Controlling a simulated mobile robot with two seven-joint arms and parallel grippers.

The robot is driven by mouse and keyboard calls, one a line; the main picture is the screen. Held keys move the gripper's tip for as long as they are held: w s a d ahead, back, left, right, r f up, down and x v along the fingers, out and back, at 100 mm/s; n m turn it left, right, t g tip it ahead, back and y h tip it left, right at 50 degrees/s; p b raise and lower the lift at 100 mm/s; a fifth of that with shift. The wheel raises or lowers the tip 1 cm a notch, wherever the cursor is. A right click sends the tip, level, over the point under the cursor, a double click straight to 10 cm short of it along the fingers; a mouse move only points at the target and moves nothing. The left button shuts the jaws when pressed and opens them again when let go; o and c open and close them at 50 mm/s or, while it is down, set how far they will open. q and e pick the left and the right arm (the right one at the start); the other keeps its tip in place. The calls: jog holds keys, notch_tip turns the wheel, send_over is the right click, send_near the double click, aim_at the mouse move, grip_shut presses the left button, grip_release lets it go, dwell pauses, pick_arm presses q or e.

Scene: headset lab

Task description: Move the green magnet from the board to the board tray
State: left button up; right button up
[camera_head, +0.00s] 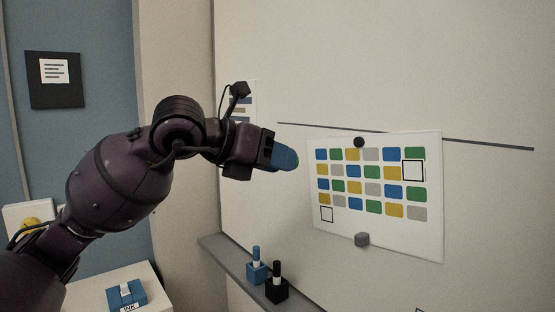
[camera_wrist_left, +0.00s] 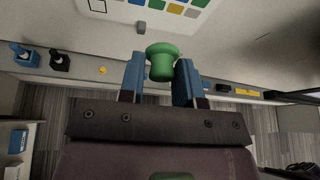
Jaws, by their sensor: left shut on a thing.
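My left gripper (camera_head: 284,156) is in front of the whiteboard (camera_head: 350,60), left of the paper chart. In the left wrist view, its blue fingers (camera_wrist_left: 161,80) are shut on the green magnet (camera_wrist_left: 161,62), a knob with a wide round head. The magnet is hidden behind the near finger in the head view. The board tray (camera_head: 219,249) is a grey ledge along the board's lower edge, below the gripper; it also shows in the left wrist view (camera_wrist_left: 84,67), beyond the magnet. My right gripper is not in view.
A blue bottle (camera_head: 256,267) and a black bottle (camera_head: 277,284) stand on the tray. A yellow piece (camera_wrist_left: 102,71) lies on it, with clear tray to its right. The chart (camera_head: 432,230) has a dark magnet (camera_head: 359,142) and a grey one (camera_head: 362,239).

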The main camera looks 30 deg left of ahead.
pick_arm(q)
jog(key=shift+s, duration=0.1)
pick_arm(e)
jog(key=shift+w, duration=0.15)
pick_arm(q)
jog(key=shift+s+a, duration=0.3)
jog(key=shift+s, duration=0.35)
jog(key=shift+s+a, duration=0.25)
jog(key=shift+s, duration=0.4)
jog(key=shift+s+b, duration=0.15)
jog(key=shift+b, duration=0.15)
grip_shut()
jog(key=s, duration=0.1)
jog(key=s+a, duration=0.1)
jog(key=s, duration=0.1)
jog(key=shift+s+a, duration=0.15)
jog(key=shift+s, duration=0.1)
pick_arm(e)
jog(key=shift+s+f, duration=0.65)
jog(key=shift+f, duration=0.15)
pick_arm(q)
jog(key=shift+f, duration=0.1)
